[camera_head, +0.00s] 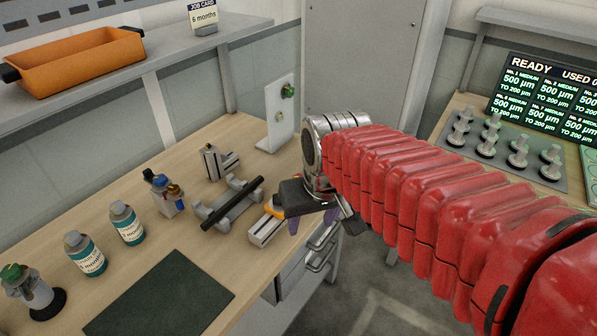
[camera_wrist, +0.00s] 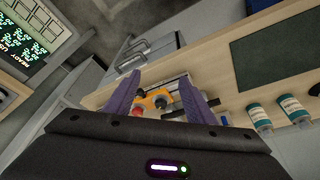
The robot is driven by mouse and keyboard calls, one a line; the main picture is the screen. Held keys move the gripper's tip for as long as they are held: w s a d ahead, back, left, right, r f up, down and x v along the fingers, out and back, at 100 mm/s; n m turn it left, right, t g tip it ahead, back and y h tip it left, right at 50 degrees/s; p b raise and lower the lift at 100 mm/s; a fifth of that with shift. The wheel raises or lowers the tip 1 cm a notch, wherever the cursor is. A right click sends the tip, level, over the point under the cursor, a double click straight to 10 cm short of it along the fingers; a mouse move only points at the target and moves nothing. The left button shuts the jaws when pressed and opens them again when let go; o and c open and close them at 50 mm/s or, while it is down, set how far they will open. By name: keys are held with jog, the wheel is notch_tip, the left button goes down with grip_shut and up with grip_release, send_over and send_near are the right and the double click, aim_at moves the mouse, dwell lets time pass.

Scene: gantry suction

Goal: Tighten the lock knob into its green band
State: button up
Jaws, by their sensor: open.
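My gripper (camera_head: 311,224) points down at the bench's right edge, with its two purple fingers spread. In the wrist view my open gripper (camera_wrist: 158,82) has an orange part (camera_wrist: 153,97) with a dark round knob (camera_wrist: 161,102) showing between and beyond its fingers. I cannot tell whether this is the lock knob, and no green band shows on it. In the head view the orange part (camera_head: 273,211) sits by a silver slotted block (camera_head: 265,230), partly hidden by my gripper. Nothing is held.
A grey cradle with a black bar (camera_head: 233,203) lies left of the block. Drawers (camera_head: 305,265) are below my gripper.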

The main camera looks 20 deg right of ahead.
jog(key=w+d+n+g, duration=0.2)
jog(key=w+d, duration=0.1)
jog(key=w, duration=0.8)
jog(key=w+d+n+g, duration=0.1)
jog(key=w+d, duration=0.2)
jog(key=w, duration=0.8)
jog(key=shift+w+r+n+g, duration=0.1)
jog(key=shift+w+r+n, duration=0.3)
jog(key=shift+r+n, duration=0.3)
jog(key=shift+w+r+n+g, duration=0.1)
jog(key=shift+w+r+n, duration=0.4)
jog(key=shift+r, duration=0.3)
jog(key=shift+w+r+n+g, duration=0.1)
jog(key=shift+w+r+n, duration=0.25)
jog(key=shift+r+n, duration=0.4)
notch_tip(320, 180, down, 14)
jog(key=shift+r, duration=0.1)
jog(key=shift+c, duration=0.5)
jog(key=c, duration=1)
